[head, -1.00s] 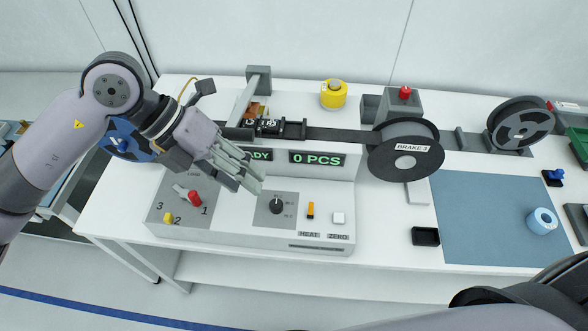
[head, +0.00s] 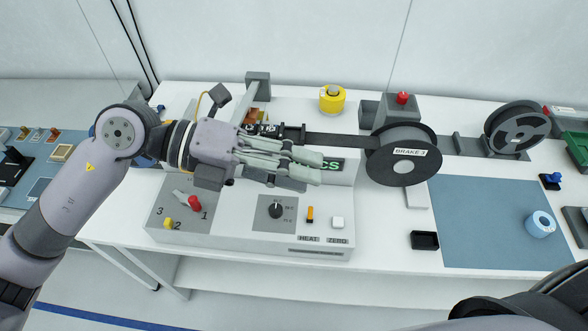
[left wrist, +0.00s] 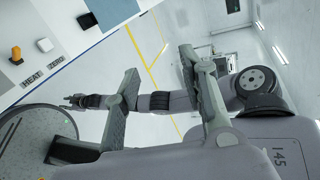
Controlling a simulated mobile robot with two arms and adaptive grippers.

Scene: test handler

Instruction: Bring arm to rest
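My left gripper (head: 308,172) hangs in front of the tape machine (head: 325,224), above its control panel, with its fingers pointing right. It holds nothing and hides most of the green display (head: 332,166). In the left wrist view the left gripper's fingers (left wrist: 160,64) stand apart with nothing between them. What looks like my right gripper (left wrist: 78,100) shows small and dark there, at the end of my other arm; its opening is too small to tell. Part of my right arm shows at the lower right of the head view.
The black reel (head: 403,153) stands right of the left gripper. A yellow beacon (head: 332,99) and red button (head: 402,98) are behind. A red-handled selector (head: 193,204) and knob (head: 276,210) lie below. The blue mat (head: 480,225) at right is mostly clear.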

